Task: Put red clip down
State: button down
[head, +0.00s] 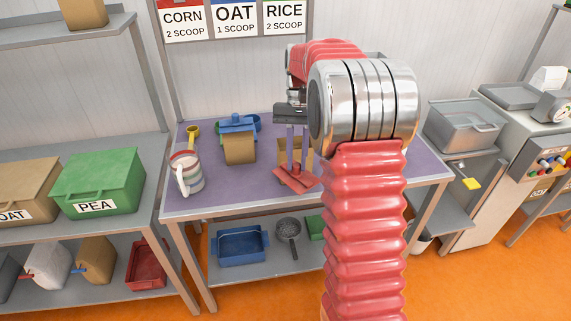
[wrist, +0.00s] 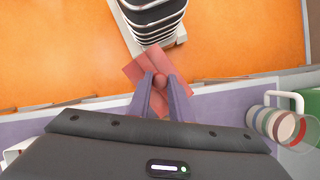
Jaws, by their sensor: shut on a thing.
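The red clip (head: 298,181) is held between the fingertips of my gripper (head: 297,166), over the front part of the purple table top (head: 235,193). Its flat red shape shows below the fingers. In the wrist view the red clip (wrist: 150,68) sits between the two purple fingers of my gripper (wrist: 160,82), near the table's front edge. I cannot tell whether the clip touches the table. My arm hides the table's right part in the head view.
A brown bag with a blue clip (head: 239,147) stands at the back, and another brown bag (head: 306,152) is partly hidden behind my gripper. Free table top lies between the mug and my gripper.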

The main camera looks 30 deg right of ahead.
jog(key=w+a+f+n+h, duration=0.1)
jog(key=w+a+f+n, duration=0.2)
jog(key=a+f, duration=0.2)
jog(key=w+a+f+n+h, duration=0.1)
jog(key=w+a+f+n, duration=0.2)
jog(key=a, duration=0.9)
notch_tip(320, 180, down, 3)
jog(key=shift+f+g, duration=0.15)
jog(key=shift+g, duration=0.15)
jog(key=shift+s, duration=0.2)
